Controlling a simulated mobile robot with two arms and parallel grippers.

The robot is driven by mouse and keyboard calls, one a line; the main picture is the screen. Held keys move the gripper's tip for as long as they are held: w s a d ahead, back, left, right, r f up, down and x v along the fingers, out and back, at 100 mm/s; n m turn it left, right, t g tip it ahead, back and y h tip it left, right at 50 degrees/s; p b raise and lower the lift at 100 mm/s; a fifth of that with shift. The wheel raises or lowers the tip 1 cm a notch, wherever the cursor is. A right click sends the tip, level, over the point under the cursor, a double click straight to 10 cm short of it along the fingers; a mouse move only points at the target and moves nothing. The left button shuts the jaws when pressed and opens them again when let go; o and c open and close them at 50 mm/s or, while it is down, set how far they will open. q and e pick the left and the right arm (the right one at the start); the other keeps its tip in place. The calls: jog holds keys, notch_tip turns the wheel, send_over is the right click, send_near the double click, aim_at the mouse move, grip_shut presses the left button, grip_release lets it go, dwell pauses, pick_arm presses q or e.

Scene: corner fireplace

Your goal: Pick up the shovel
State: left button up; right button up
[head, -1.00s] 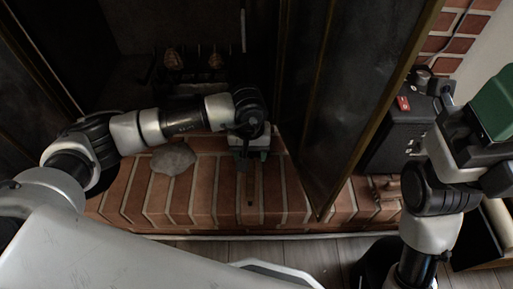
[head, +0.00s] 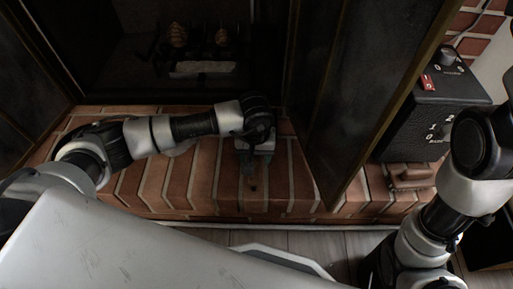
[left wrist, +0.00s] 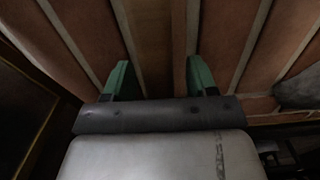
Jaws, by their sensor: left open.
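I cannot clearly make out a shovel in either view. My left gripper (head: 252,168) points down over the brick hearth (head: 205,185), in front of the dark fireplace opening. In the left wrist view its two green fingers (left wrist: 153,80) are apart, with a dark, shaded brick strip (left wrist: 152,40) between them. Nothing is clearly held. A small dark spot (head: 252,188) shows on the bricks just below the gripper in the head view; I cannot tell what it is. My right gripper is outside the view; only links of that arm show at the right.
A dark fireplace door panel (head: 345,95) stands open right of the left gripper. A black box with knobs (head: 425,112) stands farther right. A grey stone (left wrist: 296,90) lies on the hearth. Pale, log-like pieces (head: 202,68) lie inside the fireplace.

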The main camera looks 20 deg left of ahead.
pick_arm(q)
jog(key=shift+f, duration=0.3)
jog(key=shift+r, duration=0.1)
jog(key=c, duration=1)
